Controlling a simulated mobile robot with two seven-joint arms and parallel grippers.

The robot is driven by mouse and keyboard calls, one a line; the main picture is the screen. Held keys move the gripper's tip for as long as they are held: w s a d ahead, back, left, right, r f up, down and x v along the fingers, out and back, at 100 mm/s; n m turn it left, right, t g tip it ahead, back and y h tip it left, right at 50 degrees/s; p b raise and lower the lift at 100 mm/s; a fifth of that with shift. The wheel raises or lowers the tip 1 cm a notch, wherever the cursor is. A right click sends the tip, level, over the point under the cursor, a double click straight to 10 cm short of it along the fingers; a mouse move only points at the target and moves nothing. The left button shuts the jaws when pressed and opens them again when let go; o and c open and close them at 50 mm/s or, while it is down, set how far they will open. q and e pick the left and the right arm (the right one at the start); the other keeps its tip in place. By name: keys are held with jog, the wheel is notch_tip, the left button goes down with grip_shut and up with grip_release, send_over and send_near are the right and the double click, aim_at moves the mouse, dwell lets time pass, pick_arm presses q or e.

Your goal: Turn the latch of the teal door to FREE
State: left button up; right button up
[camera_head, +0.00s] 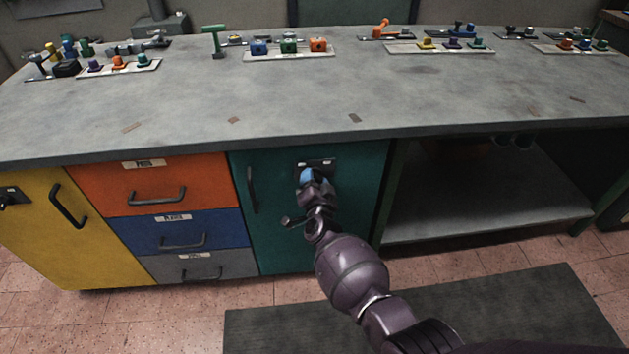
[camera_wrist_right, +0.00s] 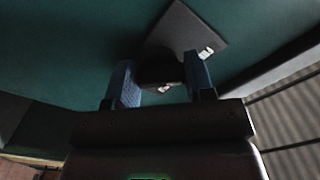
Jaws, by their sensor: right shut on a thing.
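The teal door (camera_head: 275,235) is on the front of the bench and looks closed, with a dark vertical handle (camera_head: 252,190) on its left side. The latch's dark plate (camera_head: 316,163) is near the door's top edge. My right gripper (camera_head: 314,178) is at this plate, covering most of the latch in the head view. In the right wrist view its two blue-padded fingers (camera_wrist_right: 160,82) are shut on the dark latch knob (camera_wrist_right: 160,70), in front of the plate (camera_wrist_right: 185,35). Small white labels show on the plate, too small to read. My left gripper is out of view.
Left of the teal door are orange, blue and grey drawers (camera_head: 165,230) and a yellow door (camera_head: 60,235) with handles. An open shelf (camera_head: 490,210) is on the right. The bench top (camera_head: 300,95) holds boards of coloured parts along its back. A dark mat (camera_head: 520,310) lies on the floor.

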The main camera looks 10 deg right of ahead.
jog(key=o, duration=0.9)
jog(key=s+p, duration=0.3)
jog(key=s, duration=0.7)
jog(key=shift+s, duration=0.4)
